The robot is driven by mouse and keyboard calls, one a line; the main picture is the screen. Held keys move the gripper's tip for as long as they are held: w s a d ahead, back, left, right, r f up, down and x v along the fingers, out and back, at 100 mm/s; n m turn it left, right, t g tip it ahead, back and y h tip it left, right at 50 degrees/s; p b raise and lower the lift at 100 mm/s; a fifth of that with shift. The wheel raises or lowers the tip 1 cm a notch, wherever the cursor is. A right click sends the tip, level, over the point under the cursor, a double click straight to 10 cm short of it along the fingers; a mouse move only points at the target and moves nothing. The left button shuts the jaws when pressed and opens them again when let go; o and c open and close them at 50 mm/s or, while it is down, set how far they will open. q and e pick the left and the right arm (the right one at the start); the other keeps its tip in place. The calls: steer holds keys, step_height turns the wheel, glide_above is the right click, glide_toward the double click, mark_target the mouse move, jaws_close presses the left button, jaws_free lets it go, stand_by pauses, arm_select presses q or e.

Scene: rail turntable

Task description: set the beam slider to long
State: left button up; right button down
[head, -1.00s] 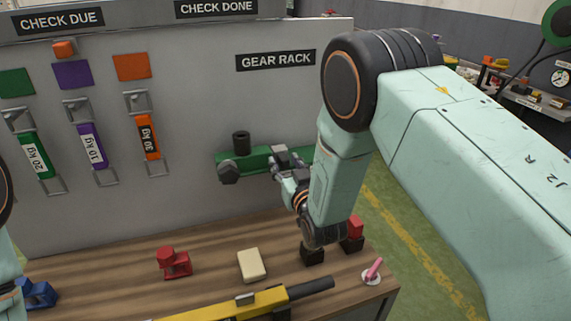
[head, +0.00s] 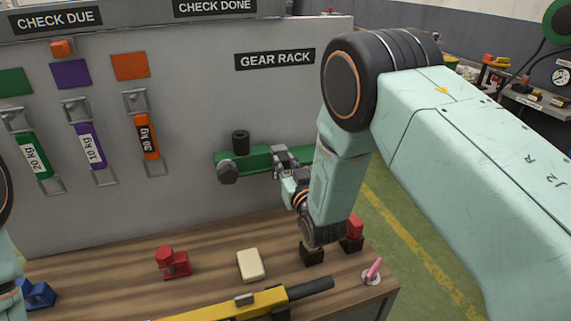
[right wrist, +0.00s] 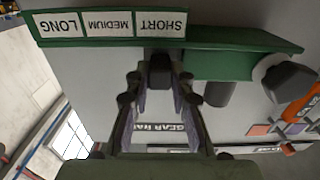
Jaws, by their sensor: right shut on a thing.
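The beam (head: 258,162) is a green bar on the grey panel under the GEAR RACK sign. In the right wrist view the beam (right wrist: 240,37) appears upside down, with LONG, MEDIUM and SHORT labels. A dark slider (right wrist: 160,68) sits at the SHORT label. My right gripper (head: 284,158) is at the right part of the beam. In the wrist view my right gripper (right wrist: 160,82) has its fingers on both sides of the slider, shut on it. In the head view the fingers mostly hide the slider. Only parts of my left arm show at the left edge; its gripper is out of view.
A dark round knob (head: 228,172) and black cylinder (head: 240,141) are at the beam's left end. The wooden bench (head: 120,262) below carries a red clamp (head: 173,262), a cream block (head: 250,265) and a yellow tool (head: 225,305). Tagged weights hang at the left.

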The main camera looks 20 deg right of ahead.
steer(key=d, duration=1)
steer(key=shift+w+d+r+b, duration=0.15)
steer(key=shift+w+b, duration=0.1)
steer(key=shift+b, duration=0.2)
steer(key=c, duration=1.5)
jaws_free()
steer(key=shift+d, duration=0.1)
steer(key=shift+c, duration=0.2)
steer(key=o, duration=0.4)
steer(key=shift+d, duration=0.1)
steer(key=shift+a, duration=0.2)
